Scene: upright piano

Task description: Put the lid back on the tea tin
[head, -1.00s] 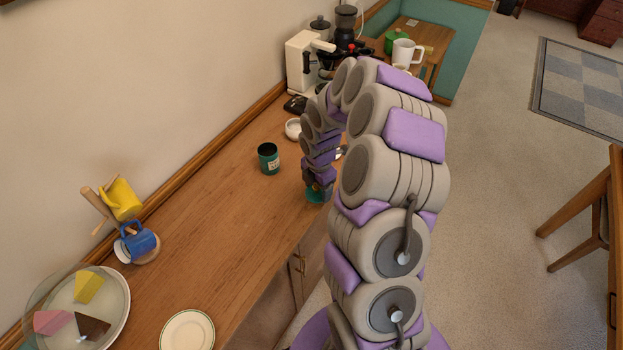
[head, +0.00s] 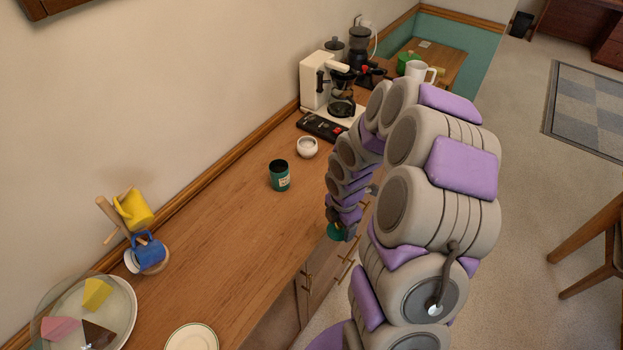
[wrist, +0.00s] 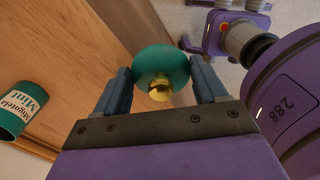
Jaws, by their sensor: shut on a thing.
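The tea tin (head: 279,178) is a green cylinder with a dark open top and a pale label. It stands upright on the wooden counter. In the wrist view it is at the far left (wrist: 20,112), its label reading Mint. The green round lid (wrist: 160,62) has a gold knob. My gripper (wrist: 162,84) is shut on the lid, with the knob facing the wrist camera. In the head view the lid (head: 334,231) shows at my gripper (head: 343,232), by the counter's front edge, apart from the tin and to its right.
A white bowl (head: 307,147) and a dark flat device (head: 322,127) lie behind the tin, before a coffee maker (head: 318,80). A mug rack with a blue mug (head: 148,250) and a yellow mug (head: 134,208) stands left. The counter (head: 215,240) around the tin is clear.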

